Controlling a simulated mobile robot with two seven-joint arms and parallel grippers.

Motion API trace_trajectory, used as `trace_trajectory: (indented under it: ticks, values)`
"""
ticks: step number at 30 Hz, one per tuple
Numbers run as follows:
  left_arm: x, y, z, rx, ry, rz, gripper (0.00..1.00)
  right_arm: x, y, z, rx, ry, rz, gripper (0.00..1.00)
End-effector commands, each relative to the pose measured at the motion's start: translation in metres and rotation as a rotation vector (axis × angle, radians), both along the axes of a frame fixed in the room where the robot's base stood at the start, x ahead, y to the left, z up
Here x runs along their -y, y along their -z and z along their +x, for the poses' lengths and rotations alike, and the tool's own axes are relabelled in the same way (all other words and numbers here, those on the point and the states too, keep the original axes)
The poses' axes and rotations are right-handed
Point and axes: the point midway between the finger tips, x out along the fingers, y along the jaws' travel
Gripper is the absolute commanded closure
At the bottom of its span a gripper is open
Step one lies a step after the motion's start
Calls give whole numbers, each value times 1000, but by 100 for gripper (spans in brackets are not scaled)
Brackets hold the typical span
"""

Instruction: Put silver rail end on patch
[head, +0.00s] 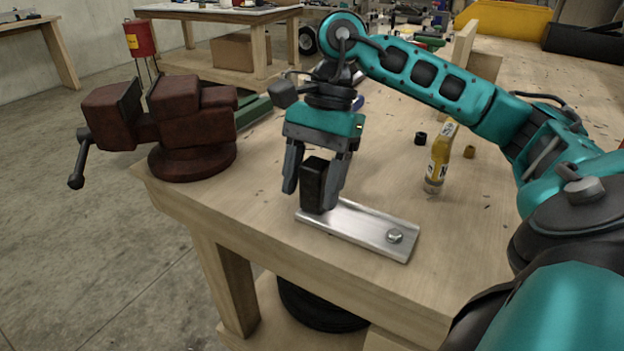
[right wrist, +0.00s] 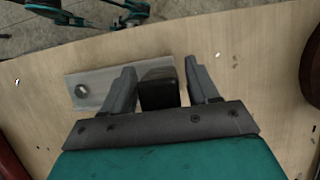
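The silver rail end (head: 362,228) is a flat shiny metal strip with a bolt near its right end, lying on the wooden bench near the front edge. It also shows in the right wrist view (right wrist: 103,82). A black upright block (head: 313,186) stands at its left end; I cannot tell whether it is fixed to it. My right gripper (head: 315,190) points down with its fingers on either side of the block. In the right wrist view a narrow gap shows beside the block (right wrist: 159,88), so the fingers look open. My left gripper is not in view. I cannot make out a patch.
A red-brown vise (head: 190,125) sits at the bench's left corner. A yellow bottle (head: 440,160) stands right of the rail end, with a small black cap (head: 420,138) and a brown cap (head: 469,152) near it. The bench top (head: 460,230) right of the strip is clear.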

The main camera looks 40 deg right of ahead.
Motion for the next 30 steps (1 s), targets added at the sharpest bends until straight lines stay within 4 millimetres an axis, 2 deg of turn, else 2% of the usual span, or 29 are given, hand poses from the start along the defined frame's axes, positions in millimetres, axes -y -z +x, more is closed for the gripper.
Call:
trace_trajectory:
  ticks: [9,13,27,30]
  values:
    - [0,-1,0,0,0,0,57,0,-1,0,0,0,0,33]
    - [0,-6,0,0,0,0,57,1,-9,1,2,1,1,33]
    - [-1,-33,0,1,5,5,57,36,-99,11,2,1,1,33]
    - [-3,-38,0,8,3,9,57,41,-109,12,1,0,-1,33]
